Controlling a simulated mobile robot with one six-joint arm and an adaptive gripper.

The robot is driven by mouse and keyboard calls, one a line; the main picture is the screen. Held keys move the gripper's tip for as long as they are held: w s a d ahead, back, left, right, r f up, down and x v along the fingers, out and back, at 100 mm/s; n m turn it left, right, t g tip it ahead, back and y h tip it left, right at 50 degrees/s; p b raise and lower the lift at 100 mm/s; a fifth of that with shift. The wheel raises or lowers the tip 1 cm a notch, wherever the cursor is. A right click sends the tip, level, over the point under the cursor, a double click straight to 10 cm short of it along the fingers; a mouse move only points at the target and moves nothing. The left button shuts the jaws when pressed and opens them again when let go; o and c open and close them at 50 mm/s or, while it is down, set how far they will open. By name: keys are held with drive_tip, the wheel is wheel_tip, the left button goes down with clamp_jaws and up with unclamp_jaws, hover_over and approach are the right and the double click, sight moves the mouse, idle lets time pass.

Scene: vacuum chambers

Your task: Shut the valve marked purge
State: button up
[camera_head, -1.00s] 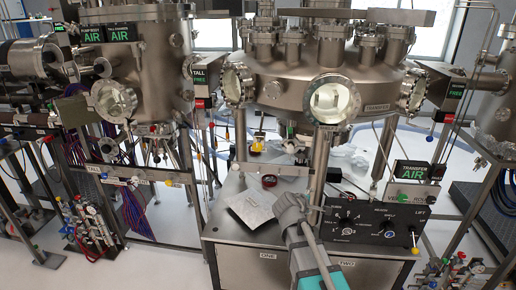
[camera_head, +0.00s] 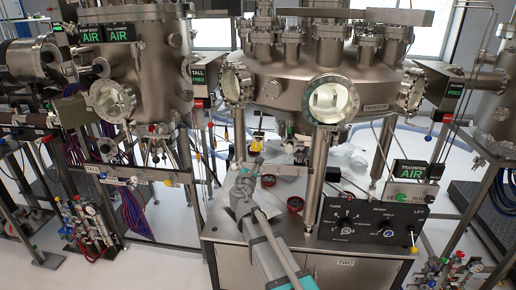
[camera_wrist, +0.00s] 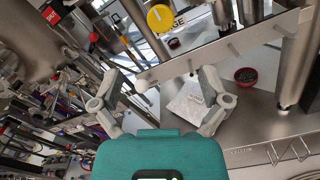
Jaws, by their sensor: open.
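In the wrist view a round yellow knob (camera_wrist: 160,18) sits at the top, with a partly covered label ending in "GE" beside it. A small yellow part (camera_head: 256,145) shows behind the bench in the head view, too small to read. My gripper (camera_wrist: 160,78) is open and empty, its fingers spread below the yellow knob and apart from it. A white ball knob (camera_wrist: 141,86) appears between the fingers, nearer the left one; I cannot tell its distance. In the head view my gripper (camera_head: 248,168) is over the back left of the bench.
A metal bar (camera_wrist: 215,48) crosses above my fingers. Red round items (camera_head: 268,180) and a paper sheet (camera_wrist: 188,103) lie on the bench. A black control panel (camera_head: 365,222) stands at right, below the large chamber (camera_head: 290,75). A steel post (camera_head: 318,165) stands near my arm.

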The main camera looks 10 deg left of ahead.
sight(256, 147)
drive_tip(key=shift+w, duration=0.1)
drive_tip(key=w, duration=1.3)
drive_tip(key=shift+w+d, duration=0.25)
drive_tip(key=shift+w, duration=0.05)
